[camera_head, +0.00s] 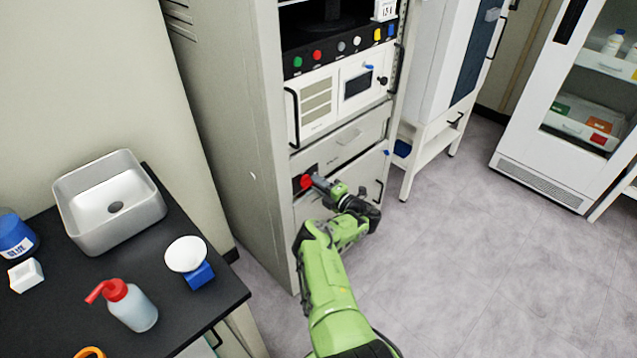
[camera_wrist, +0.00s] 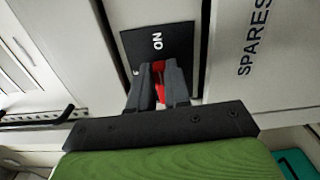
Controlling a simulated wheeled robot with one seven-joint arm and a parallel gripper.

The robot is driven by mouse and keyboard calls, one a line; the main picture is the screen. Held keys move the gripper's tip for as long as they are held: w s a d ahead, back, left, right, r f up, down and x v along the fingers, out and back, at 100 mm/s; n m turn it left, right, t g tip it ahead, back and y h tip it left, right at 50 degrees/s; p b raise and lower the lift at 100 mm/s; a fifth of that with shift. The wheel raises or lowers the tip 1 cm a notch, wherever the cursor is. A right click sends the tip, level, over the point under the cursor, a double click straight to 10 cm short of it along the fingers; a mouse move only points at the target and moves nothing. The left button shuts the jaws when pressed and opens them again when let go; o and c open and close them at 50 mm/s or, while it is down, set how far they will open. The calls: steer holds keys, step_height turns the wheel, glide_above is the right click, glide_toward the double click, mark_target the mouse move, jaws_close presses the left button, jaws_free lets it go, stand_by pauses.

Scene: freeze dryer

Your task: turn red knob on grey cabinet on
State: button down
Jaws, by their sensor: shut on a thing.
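The grey cabinet (camera_head: 222,110) stands upright in the middle of the head view. The red knob (camera_head: 306,181) is low on its front, on a black plate, and it also shows in the wrist view (camera_wrist: 159,80). The black plate (camera_wrist: 158,42) carries the word "ON", seen sideways. My gripper (camera_head: 312,181) reaches the knob from the front right. In the wrist view its two dark fingers (camera_wrist: 159,85) are shut on the red knob, one on each side. The fingers hide part of the knob, so its exact turn angle is hard to tell.
A drawer marked "SPARES" (camera_wrist: 255,40) is beside the plate. Black handles (camera_head: 292,118) stick out from the cabinet front. A black-topped bench (camera_head: 150,250) with a sink (camera_head: 82,208) stands at left. A white stand (camera_head: 430,140) is at right. The grey floor (camera_head: 480,260) is clear.

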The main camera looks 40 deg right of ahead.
steer(key=shift+m, duration=0.5)
steer(key=c, duration=1.1)
jaws_free()
steer(key=shift+d, duration=0.1)
steer(key=s+p, duration=0.9)
steer(key=s, duration=0.6)
steer(key=shift+s+d, duration=0.15)
steer(key=shift+s, duration=0.25)
